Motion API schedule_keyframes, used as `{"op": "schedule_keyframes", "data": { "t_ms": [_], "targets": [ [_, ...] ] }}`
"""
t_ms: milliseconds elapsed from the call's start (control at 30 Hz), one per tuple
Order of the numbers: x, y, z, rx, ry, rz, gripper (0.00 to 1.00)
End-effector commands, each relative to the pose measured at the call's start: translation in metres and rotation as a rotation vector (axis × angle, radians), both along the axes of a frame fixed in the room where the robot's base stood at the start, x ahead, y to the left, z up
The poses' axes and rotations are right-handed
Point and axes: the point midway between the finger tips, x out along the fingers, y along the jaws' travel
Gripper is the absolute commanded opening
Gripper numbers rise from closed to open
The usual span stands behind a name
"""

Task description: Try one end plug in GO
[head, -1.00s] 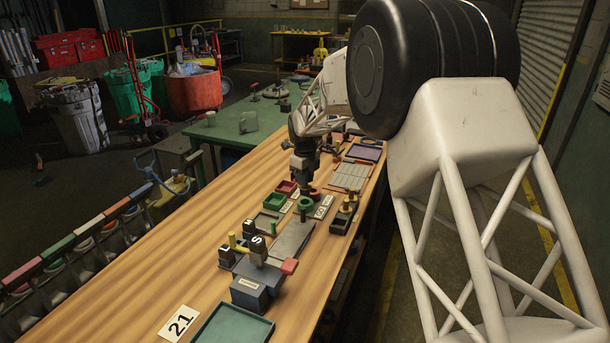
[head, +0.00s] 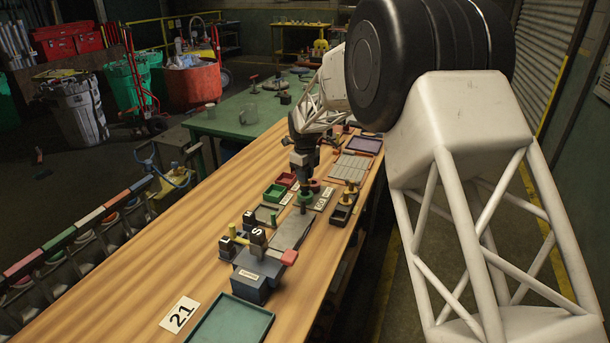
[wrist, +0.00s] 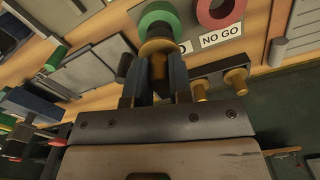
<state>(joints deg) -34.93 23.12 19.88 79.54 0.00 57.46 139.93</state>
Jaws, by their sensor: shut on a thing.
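My gripper (wrist: 154,78) is shut on a brass end plug (wrist: 157,48), its wide round end pointing away from the jaws. The plug overlaps the near edge of the green GO ring (wrist: 158,14) in the wrist view; I cannot tell whether it is in the bore. The GO label is partly hidden behind the plug and fingers. The red NO GO ring (wrist: 218,10) lies to the right. In the head view my gripper (head: 299,176) is low over the gauge area, close to the green ring (head: 305,201).
A black holder (head: 341,214) right of the rings carries two more brass plugs (wrist: 235,80). Green (head: 275,194) and red (head: 287,179) trays stand left of the rings. A blue-grey fixture (head: 257,277) and teal tray (head: 232,322) are nearer. The bench's left side is clear.

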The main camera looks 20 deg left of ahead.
Motion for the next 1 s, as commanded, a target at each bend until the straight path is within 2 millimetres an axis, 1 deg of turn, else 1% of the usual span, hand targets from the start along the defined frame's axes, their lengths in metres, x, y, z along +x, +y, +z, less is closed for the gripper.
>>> {"op": "schedule_keyframes", "data": {
  "t_ms": [700,1000],
  "targets": [
    [0.000,0.000,-0.012,0.000,0.000,0.000,0.00],
    [0.000,0.000,-0.013,0.000,0.000,0.000,0.00]
  ]
}}
